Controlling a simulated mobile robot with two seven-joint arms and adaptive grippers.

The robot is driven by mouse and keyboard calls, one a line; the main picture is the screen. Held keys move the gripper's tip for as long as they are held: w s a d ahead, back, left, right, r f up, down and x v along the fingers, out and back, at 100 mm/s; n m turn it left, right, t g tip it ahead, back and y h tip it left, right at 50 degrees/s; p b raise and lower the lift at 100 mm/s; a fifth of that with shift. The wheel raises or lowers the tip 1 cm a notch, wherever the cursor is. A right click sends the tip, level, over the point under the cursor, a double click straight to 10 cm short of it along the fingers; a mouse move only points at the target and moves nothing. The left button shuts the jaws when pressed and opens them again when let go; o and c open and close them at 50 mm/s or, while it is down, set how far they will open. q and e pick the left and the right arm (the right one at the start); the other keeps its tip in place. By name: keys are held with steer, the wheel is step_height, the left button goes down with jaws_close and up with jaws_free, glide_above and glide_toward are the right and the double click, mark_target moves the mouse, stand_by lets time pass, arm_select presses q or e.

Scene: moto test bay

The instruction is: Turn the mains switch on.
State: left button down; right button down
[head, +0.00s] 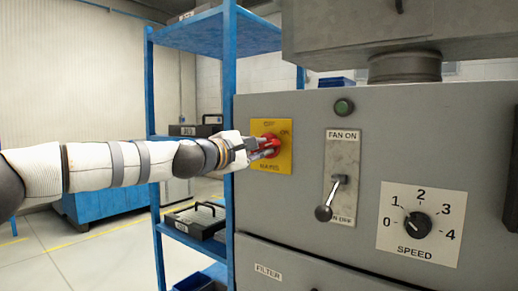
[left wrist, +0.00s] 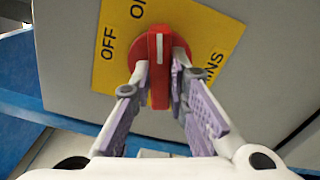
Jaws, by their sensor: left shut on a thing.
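The mains switch is a red rotary knob (head: 268,147) on a yellow plate (head: 285,165) at the left of the grey cabinet front. My left gripper (head: 262,150) reaches it from the left and is shut on it. In the left wrist view the two fingers (left wrist: 157,85) sit on either side of the red knob (left wrist: 158,55). The white mark on the knob points up in that view, nearer to the partly cut-off "ON" lettering than to "OFF". The fingers hide the knob's lower sides. My right gripper is not in view.
A small green button (head: 344,106) is above the lever. A blue shelf rack (head: 230,90) stands close behind my left gripper.

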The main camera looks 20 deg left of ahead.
arm_select(q)
steer(key=shift+m, duration=1.8)
steer(key=c, duration=1.6)
jaws_free()
steer(key=shift+o, duration=0.2)
steer(key=v, duration=1.2)
